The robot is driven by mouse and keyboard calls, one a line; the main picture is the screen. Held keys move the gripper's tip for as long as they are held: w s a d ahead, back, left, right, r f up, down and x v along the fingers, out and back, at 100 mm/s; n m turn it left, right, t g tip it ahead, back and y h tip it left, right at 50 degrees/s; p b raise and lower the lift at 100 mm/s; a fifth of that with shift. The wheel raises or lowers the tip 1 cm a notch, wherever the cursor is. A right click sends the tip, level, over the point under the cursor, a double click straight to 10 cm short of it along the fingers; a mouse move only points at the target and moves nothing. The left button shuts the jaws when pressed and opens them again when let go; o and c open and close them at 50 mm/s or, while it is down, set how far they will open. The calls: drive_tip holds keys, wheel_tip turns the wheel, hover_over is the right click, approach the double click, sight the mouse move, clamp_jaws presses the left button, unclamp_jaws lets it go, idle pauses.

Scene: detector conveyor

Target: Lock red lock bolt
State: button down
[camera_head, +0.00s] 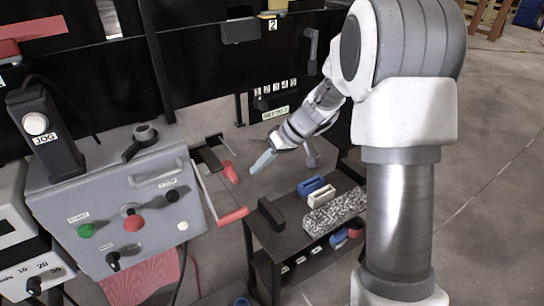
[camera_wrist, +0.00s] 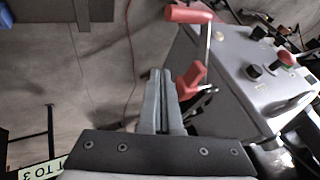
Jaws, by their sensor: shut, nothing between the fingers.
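A small red grip (camera_head: 230,171), which looks like the red lock bolt, sits at the right side of the grey control box. It also shows in the wrist view (camera_wrist: 191,80), just right of my fingertips. My gripper (camera_head: 262,163) is shut and empty, to the right of this red grip and apart from it in the head view. Its closed fingers (camera_wrist: 161,76) show in the wrist view. The bolt's rod and seat are partly hidden, so its lock position is unclear.
A crank with a red handle (camera_head: 234,216) sticks out from the grey control box (camera_head: 110,215), which carries buttons and knobs. A low black table (camera_head: 290,238) with blue, white and speckled blocks stands below my arm. Dark conveyor panels (camera_head: 210,70) stand behind.

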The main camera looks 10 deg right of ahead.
sight(233, 177)
drive_tip(key=shift+s+a+r, duration=0.1)
drive_tip(key=shift+s+a, duration=0.3)
drive_tip(key=shift+a, duration=0.45)
drive_tip(key=shift+s+a+r, duration=0.1)
drive_tip(key=shift+s+a, duration=0.3)
drive_tip(key=shift+a, duration=0.45)
drive_tip(key=a+b, duration=0.1)
drive_tip(key=s+a, duration=0.1)
drive_tip(key=a, duration=0.1)
drive_tip(key=shift+s+b, duration=0.1)
drive_tip(key=shift+b, duration=0.3)
